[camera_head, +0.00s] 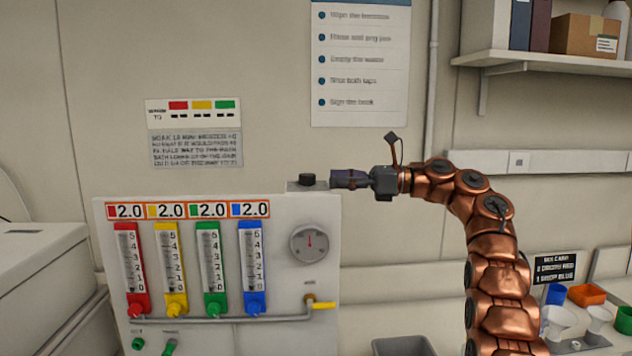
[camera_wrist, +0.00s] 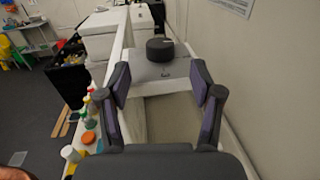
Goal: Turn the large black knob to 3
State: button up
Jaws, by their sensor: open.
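The large black knob (camera_head: 307,179) sits on a light grey block on top of the white panel, at the panel's right end. In the wrist view the knob (camera_wrist: 160,49) is a short black cylinder straight ahead, beyond the fingertips. My gripper (camera_head: 335,179) comes in level from the right, its tips a little short of the knob. In the wrist view my gripper (camera_wrist: 158,80) is open, with purple-padded fingers spread apart and nothing between them. Marks on the knob or its scale are too small to read.
The white panel (camera_head: 120,240) carries red, yellow, green and blue flow tubes, each under a 2.0 label, and a round gauge (camera_head: 310,243). A wall stands close behind. A shelf (camera_head: 550,60) is at upper right. Cups and funnels stand at lower right.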

aim_at(316, 186)
jog(key=shift+w+a, duration=0.2)
jog(key=shift+a, duration=1.1)
jog(key=shift+w+a, duration=0.2)
jog(key=shift+a, duration=1.05)
jog(key=c, duration=1.1)
jog(key=shift+f+b, duration=0.1)
jog(key=shift+b, duration=0.25)
jog(key=shift+c, duration=0.2)
